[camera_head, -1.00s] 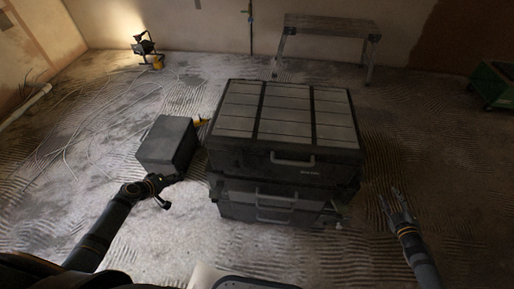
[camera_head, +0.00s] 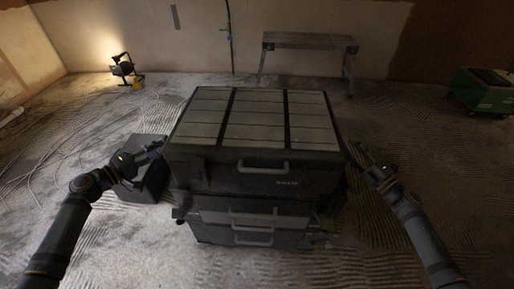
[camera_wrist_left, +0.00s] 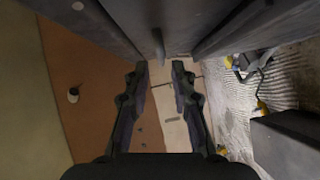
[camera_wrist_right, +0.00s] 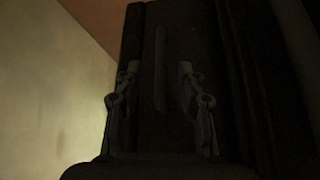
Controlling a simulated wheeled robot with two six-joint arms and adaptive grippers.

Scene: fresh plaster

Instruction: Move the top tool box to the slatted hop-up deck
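The top tool box (camera_head: 255,170) is dark, with a lid of pale panels and a front handle, and rests on a stack of similar dark boxes (camera_head: 255,220). A grey work platform (camera_head: 308,41), which looks like the hop-up deck, stands at the back wall; its slats cannot be made out. My left gripper (camera_head: 155,146) is beside the top box's left side; its fingers (camera_wrist_left: 158,82) are open, with a dark bar ahead of them. My right gripper (camera_head: 366,160) is near the right side; its fingers (camera_wrist_right: 155,85) are open, facing a dark upright bar (camera_wrist_right: 160,70) on a dark surface.
A smaller dark box (camera_head: 143,184) stands on the floor left of the stack, partly behind my left arm. A green bin (camera_head: 482,91) is at back right. Ridged floor right of the stack is clear.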

